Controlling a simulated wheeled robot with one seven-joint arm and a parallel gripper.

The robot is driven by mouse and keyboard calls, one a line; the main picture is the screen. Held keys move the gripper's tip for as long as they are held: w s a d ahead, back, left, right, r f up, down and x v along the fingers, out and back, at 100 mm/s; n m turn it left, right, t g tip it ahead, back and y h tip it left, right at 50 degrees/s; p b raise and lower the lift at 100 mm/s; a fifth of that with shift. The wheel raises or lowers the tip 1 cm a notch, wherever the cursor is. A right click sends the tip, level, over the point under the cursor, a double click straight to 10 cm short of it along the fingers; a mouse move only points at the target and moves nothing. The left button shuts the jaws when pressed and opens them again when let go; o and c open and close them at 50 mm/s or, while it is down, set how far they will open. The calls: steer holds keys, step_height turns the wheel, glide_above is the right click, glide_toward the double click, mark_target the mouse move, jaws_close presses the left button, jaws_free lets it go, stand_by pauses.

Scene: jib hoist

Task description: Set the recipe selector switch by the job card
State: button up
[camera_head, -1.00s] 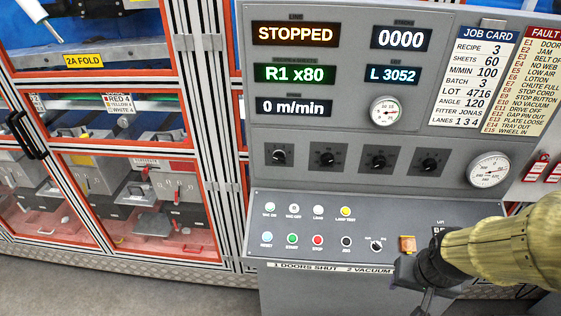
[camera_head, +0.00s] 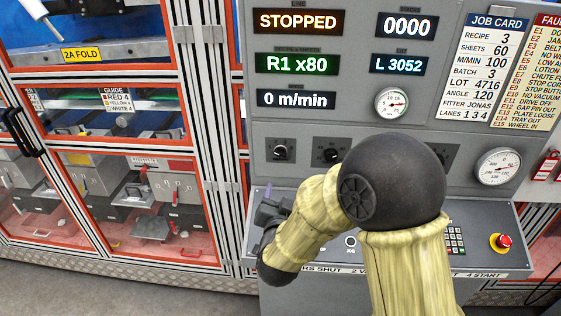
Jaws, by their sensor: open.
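The grey control panel (camera_head: 345,20) carries a row of black rotary knobs under its displays. The leftmost knob (camera_head: 283,149) and the second knob (camera_head: 331,155) show; my arm covers part of the row. Their small labels are too small to read, so I cannot tell which one selects the recipe. The green display (camera_head: 300,64) reads R1 x80. The job card (camera_head: 488,60) reads recipe 3, sheets 60, m/min 100. My gripper (camera_head: 270,200) is open, seen small and partly hidden by my wrist, over the left of the sloped desk below the leftmost knob, apart from it.
The other displays read STOPPED (camera_head: 301,21) and 0 m/min. A red stop button (camera_head: 502,241) and a keypad (camera_head: 455,240) sit at the desk's right. My arm hides most desk buttons. Orange-framed guard doors (camera_head: 130,148) stand close on the left.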

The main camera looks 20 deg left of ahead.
steer(key=shift+s+a+r+m+t, duration=0.15)
steer(key=shift+s+a+m+t, duration=0.15)
steer(key=shift+s+a+t, duration=0.55)
steer(key=shift+w+a, duration=0.1)
steer(key=shift+w, duration=0.1)
steer(key=p, duration=0.7)
glide_toward(281, 154)
steer(key=x, duration=0.7)
steer(key=shift+w+a+r, duration=0.15)
steer(key=shift+w+r, duration=0.05)
steer(key=shift+w, duration=0.15)
steer(key=shift+w+a+f, duration=0.1)
steer(key=shift+w, duration=0.45)
steer(key=c, duration=1)
